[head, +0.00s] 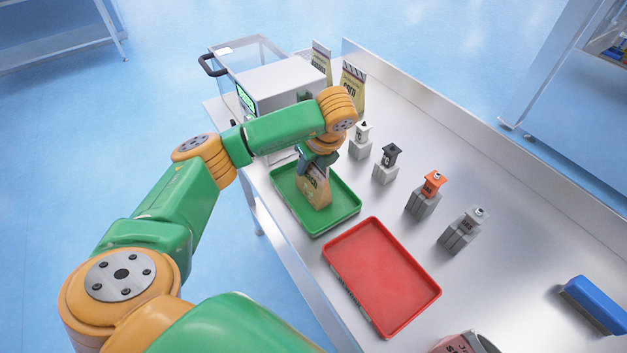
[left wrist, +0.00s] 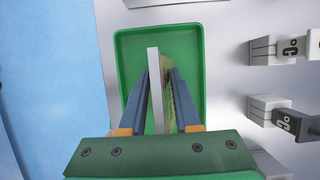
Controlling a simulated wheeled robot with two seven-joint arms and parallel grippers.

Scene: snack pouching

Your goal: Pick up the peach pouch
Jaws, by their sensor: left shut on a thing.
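A peach-tan pouch (head: 315,189) with dark print stands over the green tray (head: 349,217) in the head view. My left gripper (head: 318,162) is above it and shut on its top edge. In the left wrist view the pouch (left wrist: 154,88) shows edge-on as a pale strip between the two fingers of my left gripper (left wrist: 158,78), with the green tray (left wrist: 197,45) beneath. I cannot tell whether the pouch base touches the tray. The print is too small to read surely. My right gripper is not in view.
A red tray (head: 382,275) lies nearer. Several small stamp-like blocks on grey stands, such as the orange one (head: 432,185), line the right. Two more pouches (head: 352,88) stand behind near a boxy machine (head: 285,82). A blue object (head: 595,303) lies far right.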

